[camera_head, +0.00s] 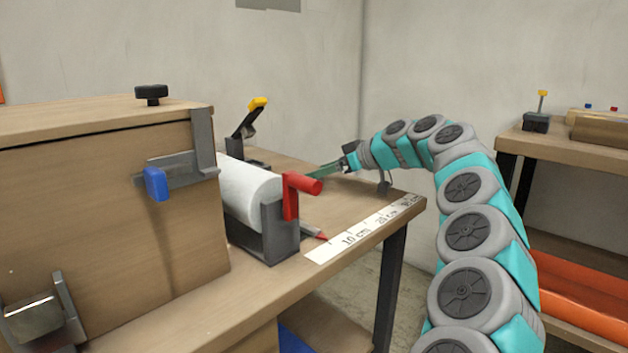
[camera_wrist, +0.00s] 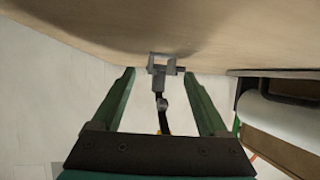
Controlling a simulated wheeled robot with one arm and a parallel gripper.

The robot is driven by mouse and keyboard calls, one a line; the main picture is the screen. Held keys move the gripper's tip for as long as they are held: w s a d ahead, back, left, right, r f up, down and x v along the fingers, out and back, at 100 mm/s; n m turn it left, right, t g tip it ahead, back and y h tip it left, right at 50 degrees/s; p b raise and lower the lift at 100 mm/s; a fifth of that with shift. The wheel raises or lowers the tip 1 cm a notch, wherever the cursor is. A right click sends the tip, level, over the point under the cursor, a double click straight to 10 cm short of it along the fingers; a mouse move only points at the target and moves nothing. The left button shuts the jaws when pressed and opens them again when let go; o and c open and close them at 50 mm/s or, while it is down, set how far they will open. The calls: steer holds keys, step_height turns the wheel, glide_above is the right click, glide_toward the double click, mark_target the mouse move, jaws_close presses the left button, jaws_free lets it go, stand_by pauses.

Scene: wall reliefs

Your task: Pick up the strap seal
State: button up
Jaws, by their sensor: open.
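My gripper (camera_wrist: 159,73) is open, with its two green fingers spread apart and nothing held between them. A small grey, open-framed metal piece (camera_wrist: 163,56), which looks like the strap seal, lies on the wooden table between and just beyond the fingertips in the wrist view. It sits against or in front of a dark tool base (camera_wrist: 166,71); I cannot tell whether they touch. In the head view my gripper (camera_head: 322,172) reaches left, low over the workbench, behind the red handle (camera_head: 302,192). I cannot make out the seal there.
A black lever tool with a yellow grip (camera_head: 250,118) stands farther back. A white roll (camera_head: 248,190) in a dark holder stands left of my gripper, beside a wooden box (camera_head: 110,220). A ruler strip (camera_head: 365,232) lies along the bench's front edge, with bare wood behind it.

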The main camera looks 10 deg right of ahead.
steer(key=shift+w+a+f, duration=0.3)
steer(key=shift+w+a, duration=0.05)
steer(key=shift+a, duration=0.05)
steer(key=shift+c, duration=0.3)
jaws_close()
